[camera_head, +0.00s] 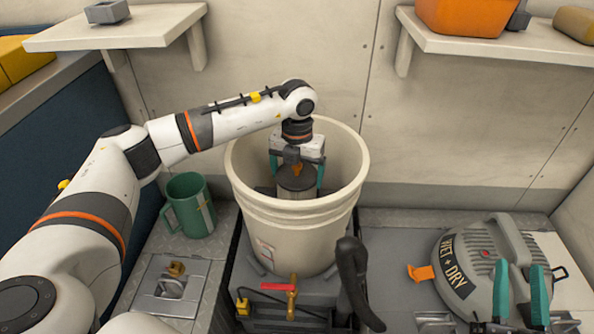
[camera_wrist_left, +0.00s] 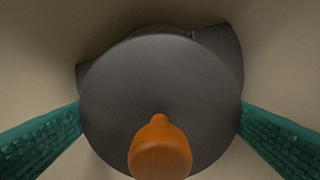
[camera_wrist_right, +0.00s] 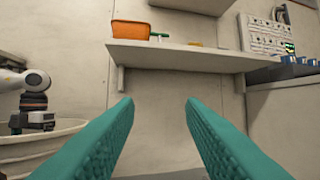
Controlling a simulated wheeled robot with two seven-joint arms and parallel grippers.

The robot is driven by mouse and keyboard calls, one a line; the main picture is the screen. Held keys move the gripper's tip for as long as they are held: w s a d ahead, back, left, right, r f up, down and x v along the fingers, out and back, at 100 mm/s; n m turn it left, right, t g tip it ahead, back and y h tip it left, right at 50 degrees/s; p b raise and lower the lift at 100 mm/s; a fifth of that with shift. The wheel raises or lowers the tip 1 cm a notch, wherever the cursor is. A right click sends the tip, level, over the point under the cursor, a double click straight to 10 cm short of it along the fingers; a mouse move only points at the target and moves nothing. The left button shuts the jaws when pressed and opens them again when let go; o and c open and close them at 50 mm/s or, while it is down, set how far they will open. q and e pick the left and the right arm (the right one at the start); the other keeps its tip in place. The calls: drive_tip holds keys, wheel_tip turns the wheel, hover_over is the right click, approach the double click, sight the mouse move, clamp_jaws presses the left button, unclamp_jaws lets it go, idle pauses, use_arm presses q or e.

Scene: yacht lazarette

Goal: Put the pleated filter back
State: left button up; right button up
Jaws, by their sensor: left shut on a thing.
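The pleated filter (camera_head: 297,184) is inside the cream bucket (camera_head: 240,190), with a dark round cap and a pale strip below it in the head view. In the left wrist view its cap (camera_wrist_left: 150,85) fills the middle, with an orange knob (camera_wrist_left: 160,148) in front. My left gripper (camera_head: 296,177) reaches down into the bucket, its green fingers shut on the filter's two sides. The filter's lower part and what it meets are hidden. The vacuum lid (camera_head: 465,262), marked WET + DRY, lies at right. My right gripper (camera_head: 520,268) is open and empty above it.
A green mug (camera_head: 189,205) stands left of the bucket. A black hose or handle (camera_head: 353,275) rises at the bucket's front right. Shelves (camera_head: 120,28) hang on the back wall, the right one holding an orange bin (camera_head: 462,14).

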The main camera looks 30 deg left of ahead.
use_arm(q)
drive_tip(key=o, duration=0.7)
drive_tip(key=shift+r, duration=0.15)
wheel_tip(320, 180, up, 6)
drive_tip(key=shift+r+p, duration=0.1)
drive_tip(key=shift+p, duration=0.95)
wheel_tip(320, 180, up, 4)
drive_tip(key=shift+r+p, duration=0.25)
drive_tip(key=shift+p, duration=0.35)
drive_tip(key=shift+r, duration=0.5)
use_arm(e)
wheel_tip(320, 180, down, 12)
drive_tip(key=s+d+g+h, duration=0.2)
drive_tip(key=g+h, duration=0.1)
drive_tip(key=g, duration=0.6)
drive_tip(key=shift+d+f, duration=0.2)
drive_tip(key=shift+d, duration=0.05)
drive_tip(key=shift+s, duration=0.1)
